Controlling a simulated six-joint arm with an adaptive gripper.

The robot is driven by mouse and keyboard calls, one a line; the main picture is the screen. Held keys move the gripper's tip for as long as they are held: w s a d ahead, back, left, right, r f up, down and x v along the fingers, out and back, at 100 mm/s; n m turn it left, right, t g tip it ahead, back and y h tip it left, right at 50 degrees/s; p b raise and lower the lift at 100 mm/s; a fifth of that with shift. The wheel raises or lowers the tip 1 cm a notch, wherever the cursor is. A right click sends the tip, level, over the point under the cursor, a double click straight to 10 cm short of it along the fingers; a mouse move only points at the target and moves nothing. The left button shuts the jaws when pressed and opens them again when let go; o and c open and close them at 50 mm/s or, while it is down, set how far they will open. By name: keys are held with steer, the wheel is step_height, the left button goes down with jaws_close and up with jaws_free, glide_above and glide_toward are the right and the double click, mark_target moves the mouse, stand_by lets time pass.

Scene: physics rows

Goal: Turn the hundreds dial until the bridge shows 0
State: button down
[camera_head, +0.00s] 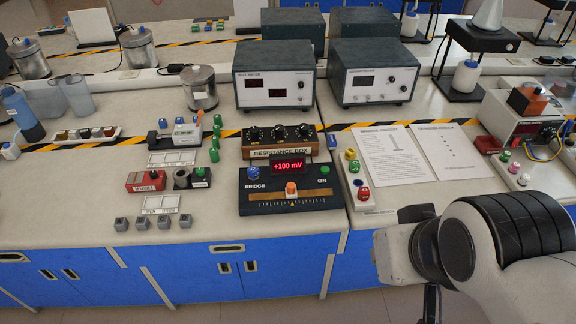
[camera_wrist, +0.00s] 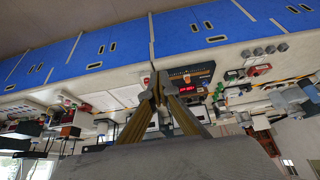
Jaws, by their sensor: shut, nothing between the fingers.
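The bridge (camera_head: 258,204) is a dark box on the bench near its front edge. Its red display (camera_head: 289,166) reads +100 mV. The resistance box (camera_head: 247,153), wooden with a black top, stands right behind it. It carries a row of black dials (camera_head: 278,133); I cannot tell which one is hundreds. My gripper (camera_wrist: 157,82) shows in the wrist view with its fingertips together, holding nothing. It is apart from the bridge, whose display (camera_wrist: 187,88) shows beyond the fingers, upside down. In the head view my arm is at the lower right and the fingers are hidden.
Printed sheets (camera_head: 397,155) lie right of the bridge, beside a strip of coloured terminals (camera_head: 362,192). A red magnet block (camera_head: 146,181) and small grey cubes (camera_head: 163,222) lie to the left. Two instrument boxes (camera_head: 273,75) (camera_head: 373,73) stand behind the resistance box.

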steer(key=c, duration=2)
jaws_free()
steer(key=shift+c, duration=0.2)
steer(key=o, duration=0.3)
steer(key=shift+w+a+r, duration=0.1)
steer(key=shift+w, duration=0.15)
steer(key=shift+o, duration=0.2)
steer(key=w+a+r+t+y, duration=0.1)
steer(key=w+a+r, duration=0.1)
steer(key=w+a, duration=0.35)
steer(key=w+a+r+n+t+y, duration=0.1)
steer(key=w+a+r, duration=0.1)
steer(key=w, duration=0.7)
steer(key=w+a+r+t+y, duration=0.1)
steer(key=w+a+r, duration=0.2)
steer(key=w, duration=0.5)
steer(key=m+t+h, duration=0.4)
steer(key=t+h, duration=0.1)
glide_above(254, 132)
steer(key=s+a, duration=0.3)
steer(key=s, duration=0.2)
step_height(254, 132, down, 18)
step_height(254, 132, down, 9)
steer(key=h, duration=0.2)
steer(key=shift+s+d+r+m+g, duration=0.15)
steer(key=shift+s+d+m+g, duration=0.05)
steer(key=shift+d+m+g, duration=0.2)
